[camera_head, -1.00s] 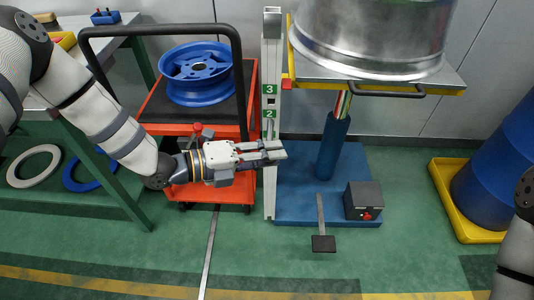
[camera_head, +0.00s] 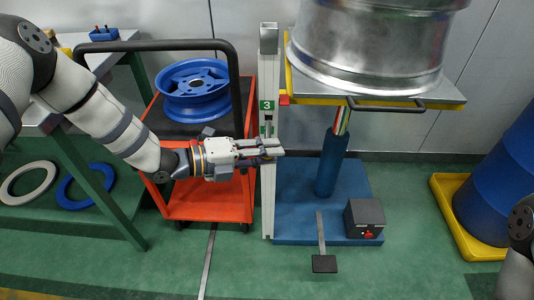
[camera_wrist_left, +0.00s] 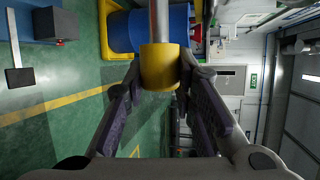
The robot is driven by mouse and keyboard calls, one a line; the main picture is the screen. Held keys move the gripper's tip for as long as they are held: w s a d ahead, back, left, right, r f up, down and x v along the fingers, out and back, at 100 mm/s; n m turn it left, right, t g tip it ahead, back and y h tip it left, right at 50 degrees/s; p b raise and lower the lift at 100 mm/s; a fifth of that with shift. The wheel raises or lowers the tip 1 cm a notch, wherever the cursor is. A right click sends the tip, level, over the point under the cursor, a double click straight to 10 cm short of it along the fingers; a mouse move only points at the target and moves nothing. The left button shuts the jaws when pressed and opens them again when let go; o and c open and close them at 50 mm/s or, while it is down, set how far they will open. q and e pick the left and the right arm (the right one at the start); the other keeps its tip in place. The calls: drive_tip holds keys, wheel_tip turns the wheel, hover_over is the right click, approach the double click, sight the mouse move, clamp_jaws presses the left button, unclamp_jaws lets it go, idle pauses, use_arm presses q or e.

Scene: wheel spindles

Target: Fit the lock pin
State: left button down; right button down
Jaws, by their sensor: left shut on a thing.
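The lock pin, a yellow grip (camera_wrist_left: 160,68) with a bright metal rod (camera_wrist_left: 160,20), sits between the fingers of my left gripper (camera_wrist_left: 160,90) in the left wrist view. In the head view my left gripper (camera_head: 272,149) is shut beside the pale numbered post (camera_head: 268,200), just below its green 3 label (camera_head: 267,105). The fingers largely hide the pin there, and I cannot tell whether it touches the post. A large silver wheel (camera_head: 365,40) rests on the lift table (camera_head: 445,90) to the right. My right gripper is out of the head view.
The red cart (camera_head: 200,205) carries a blue wheel (camera_head: 193,90) behind my left arm. A blue base (camera_head: 290,205) holds a column and a control box (camera_head: 364,218). A foot pedal (camera_head: 324,263) lies in front. A blue drum (camera_head: 500,190) stands at right.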

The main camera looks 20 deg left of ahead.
sight(268, 124)
use_arm(q)
drive_tip(key=shift+p, duration=0.3)
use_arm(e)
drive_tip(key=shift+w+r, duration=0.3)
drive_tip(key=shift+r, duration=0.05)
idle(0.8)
use_arm(q)
drive_tip(key=shift+w+a, duration=0.1)
drive_tip(key=shift+w, duration=0.2)
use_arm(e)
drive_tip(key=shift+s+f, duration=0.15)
